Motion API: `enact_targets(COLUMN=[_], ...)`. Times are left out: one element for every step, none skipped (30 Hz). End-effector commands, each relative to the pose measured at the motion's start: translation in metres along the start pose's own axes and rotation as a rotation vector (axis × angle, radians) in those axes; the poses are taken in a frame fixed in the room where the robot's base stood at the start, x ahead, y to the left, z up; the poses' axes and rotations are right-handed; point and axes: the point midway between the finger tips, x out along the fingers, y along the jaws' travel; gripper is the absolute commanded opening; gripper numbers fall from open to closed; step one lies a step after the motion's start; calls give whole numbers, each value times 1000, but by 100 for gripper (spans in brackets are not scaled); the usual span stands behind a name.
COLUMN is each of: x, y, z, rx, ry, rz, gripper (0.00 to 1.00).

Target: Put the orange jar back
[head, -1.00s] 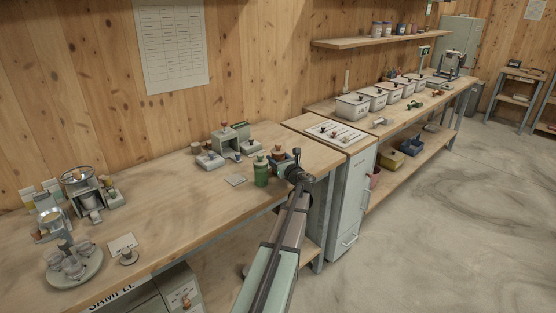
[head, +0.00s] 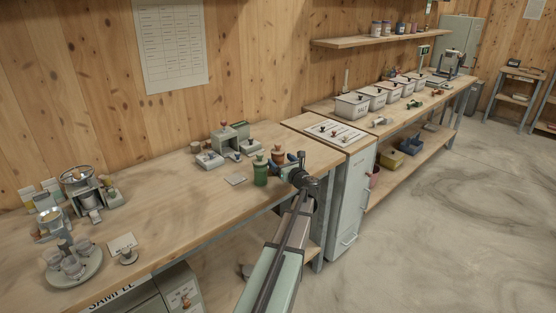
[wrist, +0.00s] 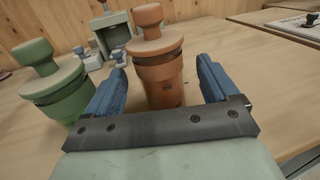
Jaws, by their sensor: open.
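The orange jar (wrist: 160,75) stands upright on the bench, with a knobbed orange lid and a dark band below it. It also shows in the head view (head: 277,156), partly hidden by my gripper. My gripper (wrist: 165,85) is open, with one blue finger on each side of the jar; I cannot tell whether either finger touches it. In the head view my gripper (head: 292,162) reaches in from the front right at bench height. A green jar (head: 260,171) stands just left of the orange one; it also shows beside the left finger in the wrist view (wrist: 55,85).
A grey block stand (head: 236,135) with small pieces is behind the jars. A white panel (head: 335,132) lies to the right.

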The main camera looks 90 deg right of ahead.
Motion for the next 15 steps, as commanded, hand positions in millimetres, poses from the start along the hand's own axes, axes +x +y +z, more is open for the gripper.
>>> enact_targets(x=[-13,-19,-27,-33,-38,-45,-50,-55,-61,-65,-69,-73,-76,-79,-82], y=[2,2,2,2,2,2,2,2,2,2,2,1,1,1,1], z=[0,0,0,0,0,0,0,0,0,0,0,0,0,0,0], rx=[0,0,0,0,0,0,0,0,0,0,0,0,0,0,0], ry=[0,0,0,0,0,0,0,0,0,0,-1,-1,-1,-1,-1], rz=[-2,-2,-2,-2,-2,-2,-2,-1,-1,-1,-1,-1,0,0,0], gripper=[87,87,87,87,87,87,87,87,87,87,87,87,87,87,87])
